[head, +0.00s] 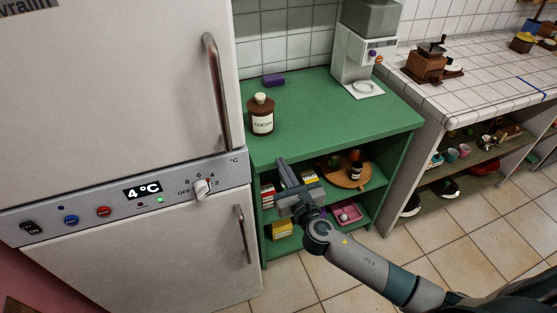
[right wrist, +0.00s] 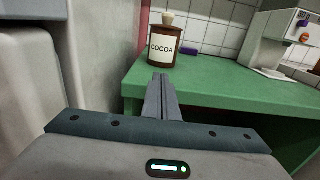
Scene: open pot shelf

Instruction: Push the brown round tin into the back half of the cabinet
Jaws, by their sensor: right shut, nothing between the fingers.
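The brown round tin (head: 261,119) has a cream "COCOA" label and a pale knob on its lid. It stands upright on the green cabinet's top (head: 335,115), at the left end near the fridge. It also shows in the right wrist view (right wrist: 164,48), straight beyond the fingers. My right gripper (head: 283,170) is shut and empty, in front of the cabinet's front edge. Its fingertips (right wrist: 161,82) point toward the tin and appear apart from it. My left gripper is not in view.
A purple block (head: 273,80) lies behind the tin near the tiled wall. A white coffee machine (head: 363,55) stands at the back right. The fridge (head: 120,80) borders the left side. Open shelves below hold boxes and a round wooden board (head: 345,174). The middle of the top is clear.

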